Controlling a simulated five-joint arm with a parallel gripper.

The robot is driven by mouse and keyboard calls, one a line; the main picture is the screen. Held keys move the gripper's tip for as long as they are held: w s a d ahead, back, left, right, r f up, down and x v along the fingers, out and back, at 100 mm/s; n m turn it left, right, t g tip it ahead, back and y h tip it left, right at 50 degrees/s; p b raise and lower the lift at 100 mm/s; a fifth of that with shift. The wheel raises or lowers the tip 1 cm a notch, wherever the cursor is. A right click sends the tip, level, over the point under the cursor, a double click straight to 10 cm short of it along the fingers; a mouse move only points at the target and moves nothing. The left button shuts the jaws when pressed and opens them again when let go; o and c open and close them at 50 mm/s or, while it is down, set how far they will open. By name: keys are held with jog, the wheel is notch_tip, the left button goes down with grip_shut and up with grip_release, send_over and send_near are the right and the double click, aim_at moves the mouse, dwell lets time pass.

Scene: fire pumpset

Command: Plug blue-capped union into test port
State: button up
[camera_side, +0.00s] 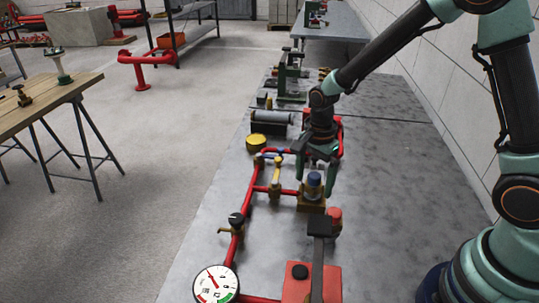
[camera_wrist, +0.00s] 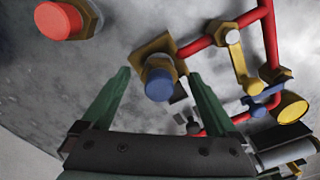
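The blue-capped union (camera_side: 313,182) stands upright on a square brass base (camera_side: 312,203) at the end of a red pipe branch. In the wrist view its blue cap (camera_wrist: 159,87) shows between my fingers, with the brass base (camera_wrist: 152,47) beyond it. My gripper (camera_side: 315,178) is open, pointing down at the cap, with one finger to each side. In the wrist view my gripper (camera_wrist: 160,73) has clear gaps on both sides of the cap. The brass base looks like the test port, but I cannot tell whether the union is fully seated.
A red-capped fitting (camera_side: 335,214) stands close by, in front of the brass base. Red pipework (camera_side: 245,213) with a valve and a pressure gauge (camera_side: 215,285) lies to the left. A red box (camera_side: 297,284) with a dark bar is in front. The bench (camera_side: 390,215) is clear to the right.

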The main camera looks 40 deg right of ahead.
notch_tip(320, 180, up, 12)
dwell(0.6)
dwell(0.5)
jog(key=s+d+r+n+t, duration=0.1)
jog(key=s+r+n+t, duration=0.1)
jog(key=s+n, duration=0.3)
jog(key=s+d+r+n+t, duration=0.2)
jog(key=s+r+n, duration=0.3)
jog(key=n, duration=0.6)
jog(key=shift+s+d+r+t, duration=0.2)
jog(key=shift+d+r+t, duration=0.1)
jog(key=shift+t, duration=0.5)
